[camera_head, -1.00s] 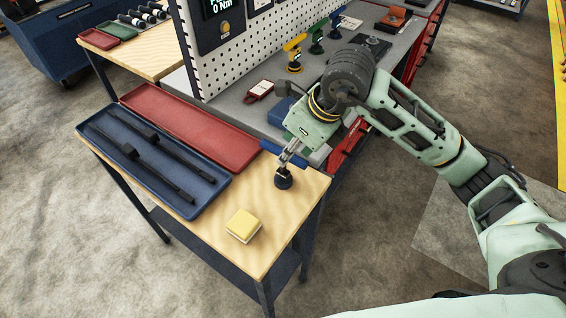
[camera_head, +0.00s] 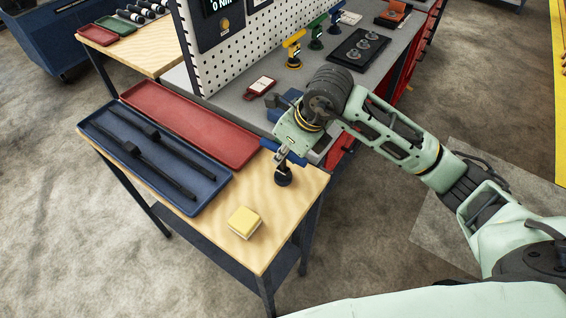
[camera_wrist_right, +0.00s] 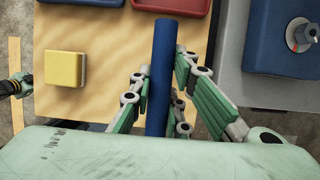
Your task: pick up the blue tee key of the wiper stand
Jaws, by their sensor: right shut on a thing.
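The blue tee key (camera_head: 294,157) stands at the right end of the wooden table, its crossbar over a round dark base (camera_head: 283,177). My right gripper (camera_head: 282,150) is shut on it from above. In the right wrist view the blue bar (camera_wrist_right: 164,50) runs lengthwise between the two fingers (camera_wrist_right: 160,100). The fingers hide the middle of the key in the head view. I cannot tell whether the base is clear of the tabletop.
A blue tray (camera_head: 203,193) with two wiper arms and an empty red tray (camera_head: 240,150) lie left of the gripper. A yellow block (camera_head: 244,222) sits near the front edge. Yellow (camera_head: 294,48) and green (camera_head: 317,34) tee keys stand on the grey bench, near a blue box (camera_head: 277,112).

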